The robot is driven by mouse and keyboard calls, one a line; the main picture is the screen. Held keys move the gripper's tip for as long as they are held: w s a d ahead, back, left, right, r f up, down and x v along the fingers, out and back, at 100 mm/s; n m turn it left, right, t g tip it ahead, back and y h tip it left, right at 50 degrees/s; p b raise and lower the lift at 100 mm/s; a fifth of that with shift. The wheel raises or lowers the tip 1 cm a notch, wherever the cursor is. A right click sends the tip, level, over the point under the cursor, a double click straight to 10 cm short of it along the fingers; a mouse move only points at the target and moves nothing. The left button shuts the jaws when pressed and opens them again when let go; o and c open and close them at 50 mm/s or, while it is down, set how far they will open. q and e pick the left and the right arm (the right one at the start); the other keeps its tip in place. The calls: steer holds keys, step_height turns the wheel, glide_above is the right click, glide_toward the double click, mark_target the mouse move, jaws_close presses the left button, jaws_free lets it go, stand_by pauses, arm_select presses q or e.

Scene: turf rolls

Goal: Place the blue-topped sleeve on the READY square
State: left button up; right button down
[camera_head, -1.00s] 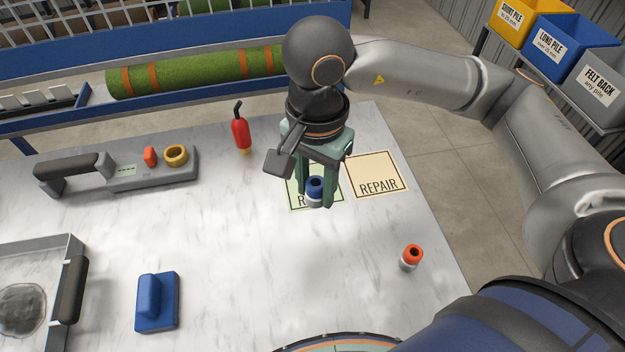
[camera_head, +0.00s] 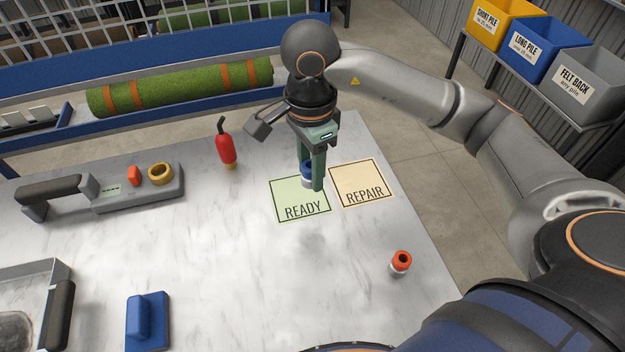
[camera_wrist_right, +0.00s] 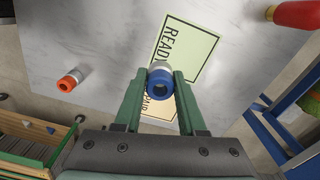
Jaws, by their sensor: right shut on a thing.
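The blue-topped sleeve (camera_head: 306,172), with a white lower part, is between the fingers of my right gripper (camera_head: 312,182), which is shut on it. One finger partly hides it in the head view. It shows upright against the far part of the green READY square (camera_head: 300,207); I cannot tell whether it touches the square. In the wrist view the sleeve (camera_wrist_right: 160,78) shows end-on between both fingers (camera_wrist_right: 160,95), beside the READY square (camera_wrist_right: 188,50) and over part of the REPAIR square (camera_wrist_right: 158,108). My left gripper is not in view.
The REPAIR square (camera_head: 362,184) adjoins READY on the right. An orange-topped sleeve (camera_head: 401,263) stands nearer, to the right. A red bottle (camera_head: 226,148), a grey handled tool (camera_head: 130,197) and a blue block (camera_head: 147,320) are to the left. The table's middle (camera_head: 230,260) is clear.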

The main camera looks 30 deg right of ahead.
steer(key=w+f, duration=0.1)
steer(key=w+d+f, duration=0.1)
steer(key=f, duration=0.1)
steer(key=w+d+f, duration=0.1)
steer(key=f, duration=0.1)
steer(key=shift+d, duration=0.15)
steer(key=shift+w+d+f, duration=0.1)
steer(key=shift+w+f, duration=0.05)
steer(key=shift+f, duration=0.8)
steer(key=shift+w+d+f, duration=0.1)
steer(key=shift+w+f, duration=0.05)
steer(key=shift+f, duration=0.75)
steer(key=shift+f, duration=0.1)
steer(key=shift+f, duration=0.15)
steer(key=shift+c, duration=2.4)
jaws_free()
step_height(320, 180, up, 8)
